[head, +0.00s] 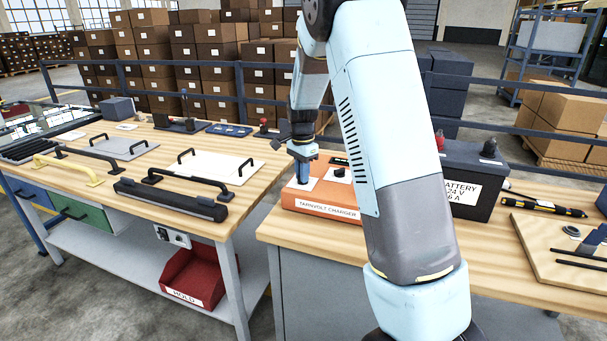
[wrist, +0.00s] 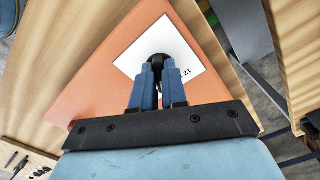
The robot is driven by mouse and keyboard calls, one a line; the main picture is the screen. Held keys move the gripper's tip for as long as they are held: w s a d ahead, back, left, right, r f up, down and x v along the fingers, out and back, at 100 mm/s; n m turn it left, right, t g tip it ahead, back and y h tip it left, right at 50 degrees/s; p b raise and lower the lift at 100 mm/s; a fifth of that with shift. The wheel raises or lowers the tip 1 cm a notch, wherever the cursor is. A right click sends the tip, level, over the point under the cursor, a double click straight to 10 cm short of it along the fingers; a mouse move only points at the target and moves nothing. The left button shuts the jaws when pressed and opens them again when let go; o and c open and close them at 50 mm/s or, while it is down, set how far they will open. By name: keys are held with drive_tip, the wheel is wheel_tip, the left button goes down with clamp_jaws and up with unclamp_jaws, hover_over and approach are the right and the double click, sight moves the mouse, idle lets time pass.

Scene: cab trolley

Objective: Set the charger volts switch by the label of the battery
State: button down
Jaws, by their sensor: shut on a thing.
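The orange charger (head: 322,204), labelled "TARNVOLT CHARGER", sits on the right-hand wooden bench. My gripper (head: 303,180) points down over its left white plate. In the wrist view my gripper (wrist: 157,75) is shut on a black knob (wrist: 158,58) on the white plate (wrist: 138,47). Print starting "12" shows beside the knob; the rest of the plate's marking is hidden. A second black knob (head: 339,172) shows on the charger's right part, next to my arm. The dark battery (head: 470,180) stands to the right, its label reading "BATTERY", "24 V" and "6 A", partly covered by my arm.
A yellow-black tester-like tool (head: 545,207) and a wooden board (head: 565,245) lie right of the battery. The left bench (head: 232,150) holds handled panels and a dark bar, with a red bin (head: 195,278) on its lower shelf. A gap separates the benches.

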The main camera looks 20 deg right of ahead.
drive_tip(key=shift+d, duration=0.1)
idle(0.4)
drive_tip(key=c, duration=1.2)
unclamp_jaws()
drive_tip(key=shift+o, duration=0.2)
wheel_tip(320, 180, up, 14)
drive_tip(key=shift+f, duration=0.15)
drive_tip(key=s+r+n+t, duration=0.1)
drive_tip(key=s+r+n, duration=0.25)
drive_tip(key=s, duration=0.65)
drive_tip(key=s+r+n+t, duration=0.25)
drive_tip(key=s+r, duration=0.25)
drive_tip(key=s, duration=0.4)
drive_tip(key=s+f+n+t, duration=0.2)
drive_tip(key=s+n, duration=0.5)
drive_tip(key=s, duration=1.1)
